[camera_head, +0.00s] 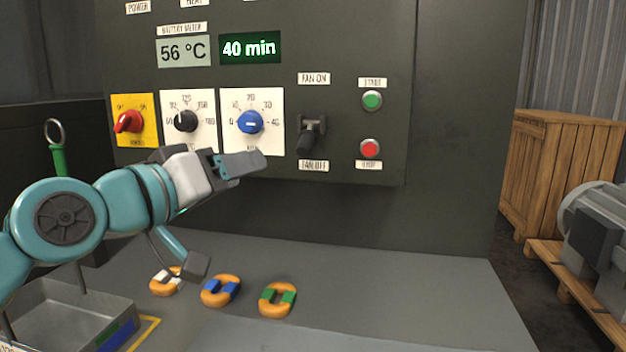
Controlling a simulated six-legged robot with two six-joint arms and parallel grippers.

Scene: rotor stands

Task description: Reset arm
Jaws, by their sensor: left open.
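My left gripper (240,166) is open and empty. It is raised in front of the lower part of the control panel (340,110), just below the blue timer knob (250,122), and its fingers point right. From this one view I cannot tell how far it is from the panel. My left arm (120,200), teal with grey parts, comes in from the left. My right gripper is not in view.
Orange rings with white (165,282), blue (221,291) and green (278,299) parts lie on the grey bench (420,295). A metal tray (70,315) stands at left. The bench's right side is clear. A wooden crate (560,165) and grey motor (598,235) stand beyond.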

